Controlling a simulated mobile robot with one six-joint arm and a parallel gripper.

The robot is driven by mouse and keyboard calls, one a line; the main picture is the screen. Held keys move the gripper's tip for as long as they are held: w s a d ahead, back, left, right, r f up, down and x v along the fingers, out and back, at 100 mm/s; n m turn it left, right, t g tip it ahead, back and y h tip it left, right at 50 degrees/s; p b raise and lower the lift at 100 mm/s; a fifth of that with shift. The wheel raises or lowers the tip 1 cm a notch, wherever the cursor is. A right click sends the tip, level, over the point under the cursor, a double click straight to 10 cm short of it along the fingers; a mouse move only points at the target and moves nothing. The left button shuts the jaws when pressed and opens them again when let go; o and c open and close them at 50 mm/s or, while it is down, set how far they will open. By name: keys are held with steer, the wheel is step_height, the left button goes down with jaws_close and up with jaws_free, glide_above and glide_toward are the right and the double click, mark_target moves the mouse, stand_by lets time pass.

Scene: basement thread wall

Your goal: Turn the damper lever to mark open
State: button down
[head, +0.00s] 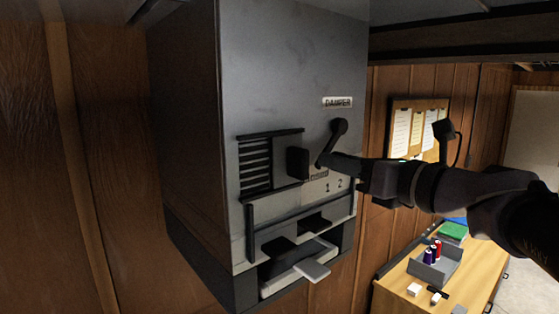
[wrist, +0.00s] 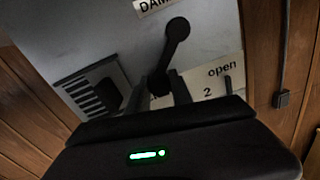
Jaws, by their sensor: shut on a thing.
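The dark damper lever (head: 336,130) is on the front of a grey metal cabinet (head: 280,70), under a white DAMPER label (head: 337,102). It hangs from its round upper end, down and slightly left. My gripper (head: 324,162) is shut on the lever's lower end. In the wrist view the lever (wrist: 171,52) runs down between the fingertips of my gripper (wrist: 163,92). The pale scale plate (wrist: 213,82) shows "2" and "open" to the right of the lever. In the head view the plate (head: 326,186) shows 1 and 2; my gripper hides other parts.
A tray (head: 303,268) juts out below. A wooden table (head: 397,297) with a grey bin (head: 434,268) of spools stands at right.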

steer(key=shift+w+d+f+n+b, duration=0.2)
steer(key=shift+f+n+b, duration=0.4)
steer(key=shift+b, duration=0.55)
steer(key=w+d+n+b, duration=0.1)
steer(key=d+n+b, duration=0.1)
steer(key=n, duration=0.3)
steer(key=w+d+n+b, duration=0.2)
steer(key=d+n+b, duration=0.1)
steer(key=n+b, duration=0.2)
steer(key=w+d+n+b, duration=0.2)
steer(key=n+b, duration=0.1)
steer(key=n, duration=0.2)
steer(key=shift+d+r+y, duration=0.15)
steer(key=shift+r+y, duration=0.1)
steer(key=shift+y, duration=0.15)
steer(key=shift+w+d+r+n, duration=0.15)
steer(key=shift+d+r+n, duration=0.1)
steer(key=shift+n, duration=0.35)
steer(key=shift+w+d+r+n, duration=0.1)
steer(key=shift+w+r+n, duration=0.1)
steer(key=shift+n, duration=0.4)
steer(key=shift+r, duration=0.15)
